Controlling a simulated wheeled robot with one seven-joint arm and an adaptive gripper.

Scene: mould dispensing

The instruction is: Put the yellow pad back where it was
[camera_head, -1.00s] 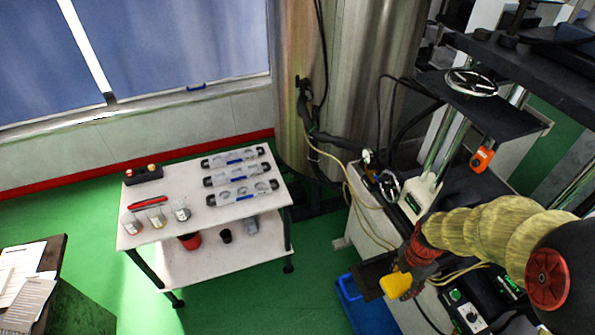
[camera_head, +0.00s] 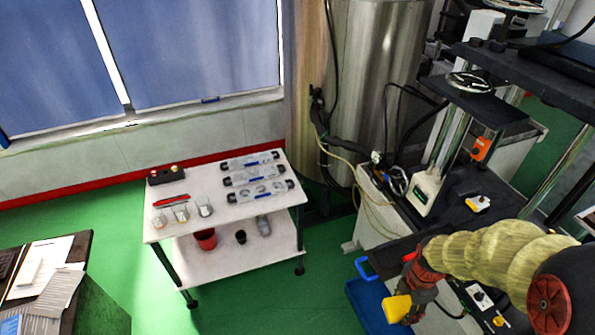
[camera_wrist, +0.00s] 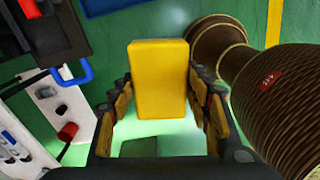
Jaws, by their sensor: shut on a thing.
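The yellow pad (camera_head: 397,308) is held by my gripper (camera_head: 405,309) in front of the machine bench at the lower right of the head view. In the wrist view the yellow pad (camera_wrist: 159,78) stands out between the two fingers of my gripper (camera_wrist: 160,103), with green floor behind it. The fingers are shut on it. It is clear of any surface. The place where it was cannot be told from these frames.
A blue bin (camera_head: 366,308) is on the floor beside the pad. The machine bench (camera_head: 470,216) has controls and cables close to my arm. A white trolley (camera_head: 222,218) with beakers and moulds stands left. A dark desk (camera_head: 75,262) with papers is at lower left. Green floor (camera_head: 270,310) between is free.

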